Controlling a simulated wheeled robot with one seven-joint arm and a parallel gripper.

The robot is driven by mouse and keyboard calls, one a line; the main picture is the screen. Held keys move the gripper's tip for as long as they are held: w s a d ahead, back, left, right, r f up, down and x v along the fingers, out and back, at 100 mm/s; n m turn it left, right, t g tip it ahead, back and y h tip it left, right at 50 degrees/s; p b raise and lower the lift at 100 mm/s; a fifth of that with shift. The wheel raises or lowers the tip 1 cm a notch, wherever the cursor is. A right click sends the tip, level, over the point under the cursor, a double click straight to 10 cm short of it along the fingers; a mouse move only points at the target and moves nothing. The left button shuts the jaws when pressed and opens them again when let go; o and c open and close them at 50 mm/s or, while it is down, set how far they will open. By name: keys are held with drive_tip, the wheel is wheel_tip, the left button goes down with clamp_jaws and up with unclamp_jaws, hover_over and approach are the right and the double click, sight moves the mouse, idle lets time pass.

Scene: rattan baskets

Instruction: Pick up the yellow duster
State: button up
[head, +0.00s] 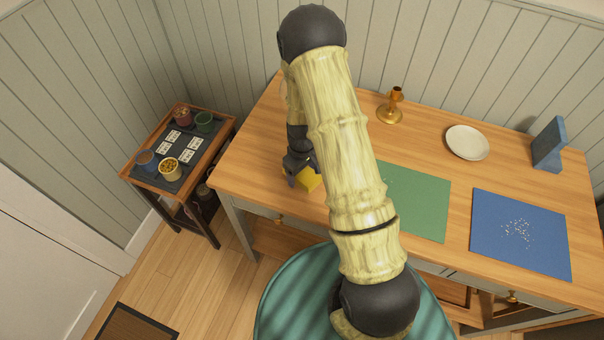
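The yellow duster (309,181) shows as a small yellow patch on or just above the wooden table, left of the green mat. My gripper (300,179) points down at the duster, with a dark finger at its left side. My arm hides part of the gripper and the area to the right. I cannot tell whether the fingers are closed on the duster or only beside it.
On the table (260,150) are a green mat (420,200), a blue mat (530,245) with pale specks, a white plate (467,142), a brass candlestick (391,107) and a blue upright block (549,146). A side table (222,130) with small pots and cards stands left.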

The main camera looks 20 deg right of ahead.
sight(302, 172)
drive_tip(key=c, duration=0.8)
drive_tip(key=shift+c, duration=0.2)
drive_tip(key=shift+r, duration=0.1)
wheel_tip(302, 172, up, 10)
drive_tip(key=b, duration=0.1)
drive_tip(key=shift+b, duration=0.4)
drive_tip(key=o, duration=0.4)
drive_tip(key=shift+c, duration=1.2)
